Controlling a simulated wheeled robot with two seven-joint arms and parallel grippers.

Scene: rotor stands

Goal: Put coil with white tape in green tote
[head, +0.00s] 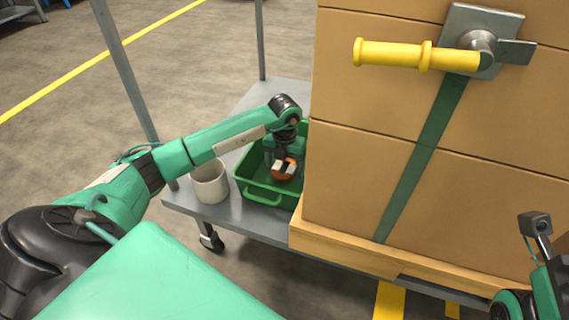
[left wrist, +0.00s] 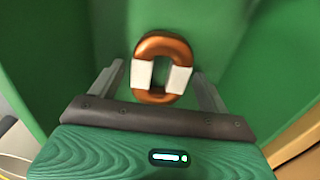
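The coil with white tape (head: 285,174) is a copper-orange ring with white tape on two opposite sides. It is inside the green tote (head: 262,196), which stands on a grey cart shelf beside the cartons. In the left wrist view the coil (left wrist: 157,96) lies between and beyond my left gripper's fingers (left wrist: 160,72), with a small gap showing on the left side. My left gripper (head: 283,161) reaches down into the tote over the coil and looks open. Whether the coil rests fully on the tote's floor is hard to tell. My right gripper (head: 530,240) shows only partly at the right edge.
A white round container (head: 210,182) stands on the grey shelf (head: 235,215) just left of the tote. Stacked cartons (head: 360,120) with a green strap and a yellow handle (head: 400,54) rise close on the tote's right. A shelf post (head: 125,70) stands behind my left arm.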

